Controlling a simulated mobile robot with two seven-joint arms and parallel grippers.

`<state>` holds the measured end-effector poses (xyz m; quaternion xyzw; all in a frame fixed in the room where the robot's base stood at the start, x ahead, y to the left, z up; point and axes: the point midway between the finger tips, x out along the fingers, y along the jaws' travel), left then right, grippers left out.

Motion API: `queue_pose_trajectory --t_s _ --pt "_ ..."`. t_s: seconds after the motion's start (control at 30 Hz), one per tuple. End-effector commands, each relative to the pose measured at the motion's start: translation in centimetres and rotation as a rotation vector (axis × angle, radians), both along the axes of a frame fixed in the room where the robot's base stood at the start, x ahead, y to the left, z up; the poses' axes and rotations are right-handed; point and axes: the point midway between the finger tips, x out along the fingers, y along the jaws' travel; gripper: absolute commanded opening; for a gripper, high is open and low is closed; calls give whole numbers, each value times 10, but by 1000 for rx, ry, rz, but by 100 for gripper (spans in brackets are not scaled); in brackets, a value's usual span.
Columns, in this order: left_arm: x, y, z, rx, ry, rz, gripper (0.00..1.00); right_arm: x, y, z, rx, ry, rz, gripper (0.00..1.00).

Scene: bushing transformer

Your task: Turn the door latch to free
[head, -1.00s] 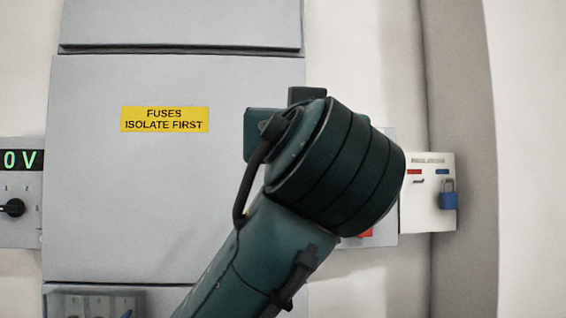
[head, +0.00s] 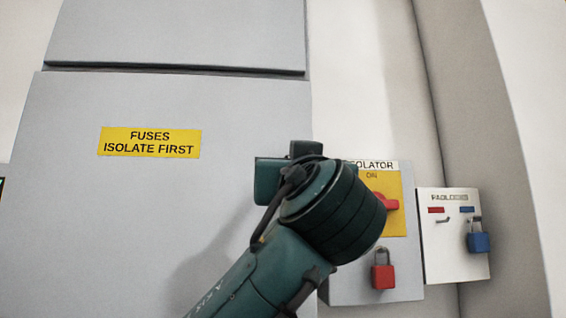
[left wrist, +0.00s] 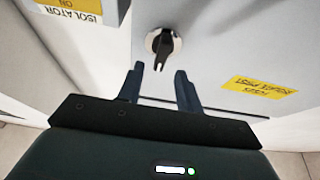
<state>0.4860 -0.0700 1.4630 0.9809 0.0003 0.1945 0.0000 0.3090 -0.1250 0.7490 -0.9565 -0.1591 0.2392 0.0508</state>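The door latch (left wrist: 163,42) is a black knob on a round silver plate at the edge of the grey door (left wrist: 210,35), seen in the left wrist view. My left gripper (left wrist: 161,70) is open, its two dark fingers apart and pointing at the latch. The fingertips appear just short of the knob, with nothing between them. In the head view my left arm covers the latch and the fingers; the grey door (head: 80,220) with its yellow FUSES ISOLATE FIRST label (head: 149,142) shows to the left. My right gripper is not in view.
Right of the door is an isolator box with a yellow plate and red handle (head: 386,203), and a red padlock (head: 383,275) on it. Further right, a white padlock board (head: 440,265) holds a blue padlock (head: 479,241).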

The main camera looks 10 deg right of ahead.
Motion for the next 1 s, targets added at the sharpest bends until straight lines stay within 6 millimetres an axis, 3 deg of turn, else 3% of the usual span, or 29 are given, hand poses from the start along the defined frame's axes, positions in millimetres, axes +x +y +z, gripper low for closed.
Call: queue_pose_trajectory --t_s 0.23,0.63,1.0 --pt "30 0 14 1 0 1 35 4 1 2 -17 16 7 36" --pt "36 0 15 0 0 0 35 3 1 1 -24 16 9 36" --pt "37 0 14 0 1 0 4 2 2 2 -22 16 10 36"
